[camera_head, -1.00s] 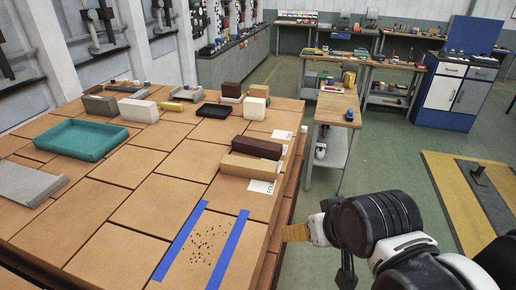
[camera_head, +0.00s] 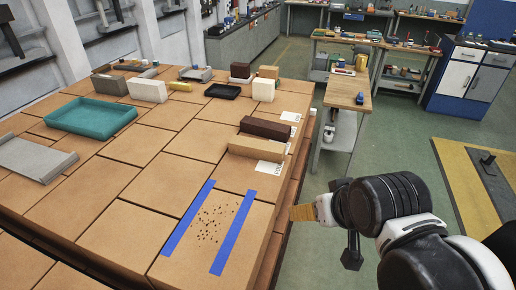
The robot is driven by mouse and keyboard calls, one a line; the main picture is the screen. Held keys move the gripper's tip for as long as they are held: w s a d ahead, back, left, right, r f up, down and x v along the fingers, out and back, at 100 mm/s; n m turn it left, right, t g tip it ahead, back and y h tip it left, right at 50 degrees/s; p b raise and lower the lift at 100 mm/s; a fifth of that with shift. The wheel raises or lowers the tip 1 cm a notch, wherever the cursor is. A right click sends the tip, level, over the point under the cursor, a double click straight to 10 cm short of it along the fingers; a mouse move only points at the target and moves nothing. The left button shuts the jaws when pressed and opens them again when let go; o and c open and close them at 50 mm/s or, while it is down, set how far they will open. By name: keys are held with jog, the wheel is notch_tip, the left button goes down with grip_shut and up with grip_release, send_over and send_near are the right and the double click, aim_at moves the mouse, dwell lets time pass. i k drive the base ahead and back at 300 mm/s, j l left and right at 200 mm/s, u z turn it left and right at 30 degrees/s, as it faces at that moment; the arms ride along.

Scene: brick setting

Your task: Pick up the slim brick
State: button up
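Which brick is the slim one is not certain. A long tan brick (camera_head: 256,149) lies near the table's right edge, with a dark brown brick (camera_head: 267,128) just behind it. A small yellow brick (camera_head: 180,86) lies farther back beside a white block (camera_head: 147,91). My gripper (camera_head: 325,209) is off the table's right side, in front of these bricks and apart from them. A small tan piece (camera_head: 302,212) shows at its left end; I cannot tell whether it is held. The fingers are not clear.
The brick-topped table (camera_head: 125,205) has a teal tray (camera_head: 92,117), a grey tray (camera_head: 35,160) and a black tray (camera_head: 222,91). Blue tape strips (camera_head: 232,236) flank dark specks at the front right. A wooden bench (camera_head: 348,93) stands beyond the right edge, with green floor between.

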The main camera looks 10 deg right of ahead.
aim_at(270, 152)
jog(key=i+l+u, duration=0.15)
jog(key=i+l, duration=0.35)
jog(key=i+l+u, duration=0.15)
jog(key=i+l, duration=0.4)
jog(key=i+l+u, duration=0.15)
jog(key=i+l, duration=0.3)
jog(key=l, duration=0.25)
